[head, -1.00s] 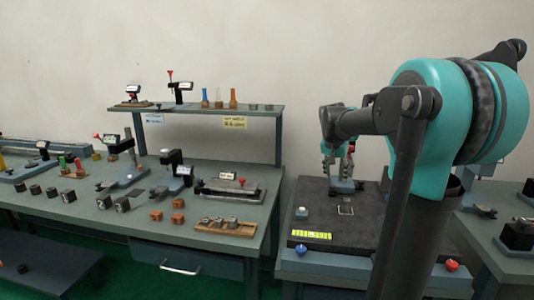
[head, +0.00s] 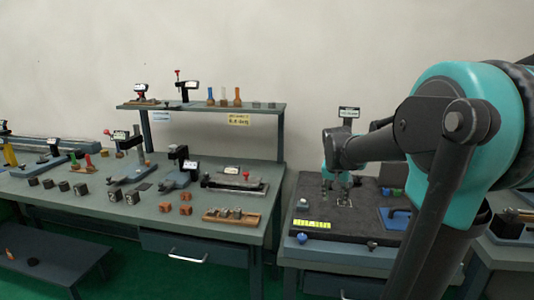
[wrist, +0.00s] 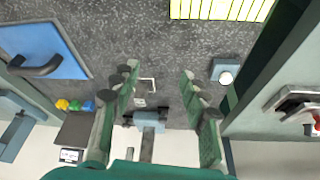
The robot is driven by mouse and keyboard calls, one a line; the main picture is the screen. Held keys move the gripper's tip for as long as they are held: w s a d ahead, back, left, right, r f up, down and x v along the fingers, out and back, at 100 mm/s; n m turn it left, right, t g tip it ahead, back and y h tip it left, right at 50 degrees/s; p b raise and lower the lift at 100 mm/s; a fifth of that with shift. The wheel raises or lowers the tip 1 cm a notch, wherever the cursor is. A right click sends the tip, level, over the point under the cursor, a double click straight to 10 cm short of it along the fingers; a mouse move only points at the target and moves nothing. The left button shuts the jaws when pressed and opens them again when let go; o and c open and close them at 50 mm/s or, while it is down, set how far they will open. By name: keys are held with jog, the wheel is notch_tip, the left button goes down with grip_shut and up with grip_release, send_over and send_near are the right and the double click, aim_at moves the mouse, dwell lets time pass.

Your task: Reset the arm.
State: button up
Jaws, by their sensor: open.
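My gripper (head: 337,190) hangs over the dark mat (head: 320,245) of the right-hand table, fingers pointing down. In the wrist view its two green-sided fingers (wrist: 158,77) are spread apart, with nothing held between them. A small white square outline (head: 346,204) is marked on the mat close to the gripper; it also shows in the wrist view (wrist: 147,82). A small blue-grey fixture (wrist: 150,121) shows between the fingers in the wrist view. In the head view the gripper and arm hide part of that area.
A blue plate with a dark handle (head: 396,219) lies right of the gripper. A yellow-green striped label (head: 311,224) and a small button box (head: 302,204) are on the mat. A sign (head: 348,113) stands behind. The left bench (head: 100,212) is crowded with fixtures and blocks.

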jog(key=s+a+f+n+y, duration=0.1)
jog(key=s+a+f+n, duration=0.1)
jog(key=s+f, duration=0.6)
jog(key=s+a+f+n, duration=0.2)
jog(key=s+f, duration=0.6)
jog(key=s, duration=0.6)
jog(key=shift+a+f+n+y, duration=0.35)
jog(key=shift+n+y, duration=0.05)
jog(key=shift+n, duration=0.1)
